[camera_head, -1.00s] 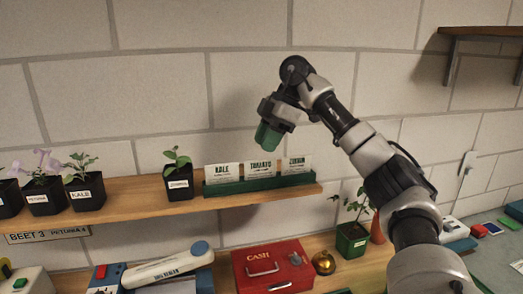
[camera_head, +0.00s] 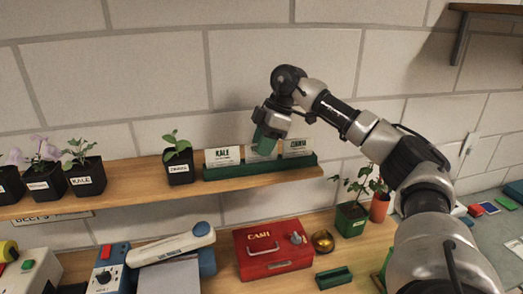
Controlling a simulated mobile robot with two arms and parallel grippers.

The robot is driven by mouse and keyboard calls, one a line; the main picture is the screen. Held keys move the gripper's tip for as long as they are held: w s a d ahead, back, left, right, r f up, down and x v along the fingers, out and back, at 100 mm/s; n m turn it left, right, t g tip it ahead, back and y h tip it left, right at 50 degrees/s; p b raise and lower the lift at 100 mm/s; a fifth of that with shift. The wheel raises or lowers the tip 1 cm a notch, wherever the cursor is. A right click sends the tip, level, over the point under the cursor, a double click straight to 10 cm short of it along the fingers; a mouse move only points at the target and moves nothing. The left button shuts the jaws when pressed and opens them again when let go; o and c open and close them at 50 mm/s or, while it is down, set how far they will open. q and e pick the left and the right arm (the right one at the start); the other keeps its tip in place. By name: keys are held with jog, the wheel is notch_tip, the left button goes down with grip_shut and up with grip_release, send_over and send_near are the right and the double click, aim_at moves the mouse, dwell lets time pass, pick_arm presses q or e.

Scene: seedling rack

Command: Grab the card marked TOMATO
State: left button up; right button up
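Three white cards stand in a green holder (camera_head: 225,188) on the wooden shelf. The left card reads KALE (camera_head: 222,157). The middle card (camera_head: 258,157), which read TOMATO a second ago, is now mostly hidden behind my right gripper. The right card (camera_head: 297,148) has lettering too small to read surely. My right gripper (camera_head: 264,143), with green fingers pointing down, is at the top of the middle card. I cannot tell whether it touches the card or whether the fingers are apart. My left gripper is not in view.
Potted seedlings (camera_head: 85,178) stand along the shelf to the left, one pot (camera_head: 179,165) close to the holder. Below are a red cash box (camera_head: 272,250), a brass ball (camera_head: 322,241), a small green holder (camera_head: 334,277) and a potted plant (camera_head: 350,216). The wall is close behind the shelf.

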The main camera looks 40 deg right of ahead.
jog(key=shift+a+f, duration=0.2)
jog(key=shift+f, duration=0.2)
grip_shut()
